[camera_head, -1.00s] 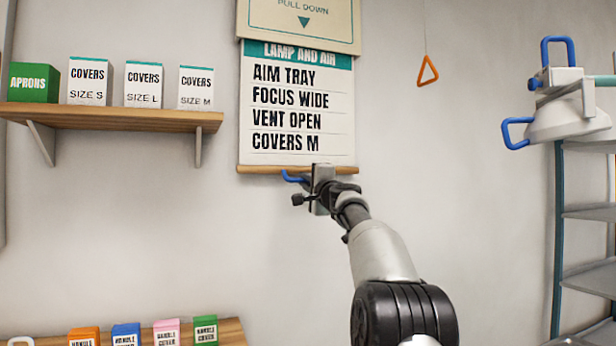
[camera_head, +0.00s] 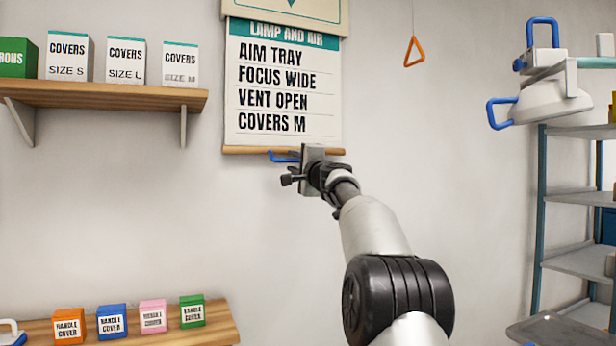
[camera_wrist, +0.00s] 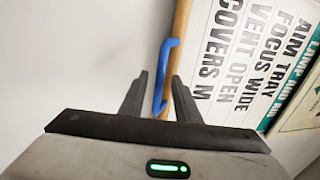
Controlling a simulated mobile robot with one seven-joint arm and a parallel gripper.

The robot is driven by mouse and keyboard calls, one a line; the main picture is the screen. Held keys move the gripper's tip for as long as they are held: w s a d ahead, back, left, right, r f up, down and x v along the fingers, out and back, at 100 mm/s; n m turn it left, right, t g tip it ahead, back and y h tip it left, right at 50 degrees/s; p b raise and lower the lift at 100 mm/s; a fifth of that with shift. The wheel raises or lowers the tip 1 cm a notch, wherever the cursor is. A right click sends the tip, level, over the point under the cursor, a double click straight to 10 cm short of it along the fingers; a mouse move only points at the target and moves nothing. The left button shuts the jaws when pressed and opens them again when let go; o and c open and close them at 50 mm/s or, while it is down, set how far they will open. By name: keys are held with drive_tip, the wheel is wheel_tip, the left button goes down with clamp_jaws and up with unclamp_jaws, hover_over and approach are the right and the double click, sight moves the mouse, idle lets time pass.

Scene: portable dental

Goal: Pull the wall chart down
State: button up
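The wall chart (camera_head: 283,90) hangs partly unrolled below a cream panel, showing "LAMP AND AIR" and several lines, the last "COVERS M". A wooden bar (camera_head: 240,150) runs along its bottom edge, with a blue pull handle (camera_head: 280,156) on it. My gripper (camera_head: 300,162) is at this handle, just below the bar. In the wrist view the blue handle (camera_wrist: 164,70) reaches between my two spread fingers (camera_wrist: 160,82), nearer the right one. A gap shows between the handle and the left finger. The head view hides the fingertips' contact.
A wooden shelf (camera_head: 100,96) with cover boxes is left of the chart. A lower shelf (camera_head: 215,325) holds coloured handle-cover boxes. An orange triangular pull (camera_head: 414,50) hangs at right. A lamp with blue handles (camera_head: 545,100) and a rack (camera_head: 580,198) stand far right. The wall below the chart is clear.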

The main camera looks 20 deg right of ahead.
drive_tip(key=s+f, duration=0.3)
drive_tip(key=s, duration=1.2)
drive_tip(key=shift+s+d+b, duration=0.15)
drive_tip(key=shift+b, duration=0.3)
drive_tip(key=s+a+f+n+g+y, duration=0.2)
drive_tip(key=s+a+f+n+g, duration=0.15)
drive_tip(key=a+f, duration=0.35)
drive_tip(key=s+a+f+n+g+y, duration=0.1)
drive_tip(key=s+a+f+n+g, duration=0.1)
drive_tip(key=s+a+f+n, duration=0.45)
drive_tip(key=s+a+f+n+g+h, duration=0.2)
drive_tip(key=s+f+n+g, duration=0.25)
drive_tip(key=s+f, duration=0.9)
drive_tip(key=s+a+f+n+g+h, duration=0.25)
drive_tip(key=s+f+g, duration=0.25)
drive_tip(key=s+f, duration=0.85)
wheel_tip(320, 180, up, 30)
drive_tip(key=s+p, duration=0.2)
drive_tip(key=p, duration=2.5)
drive_tip(key=shift+d+r+n+y+p, duration=0.25)
drive_tip(key=shift+n+y+p, duration=0.05)
drive_tip(key=shift+y+p, duration=0.1)
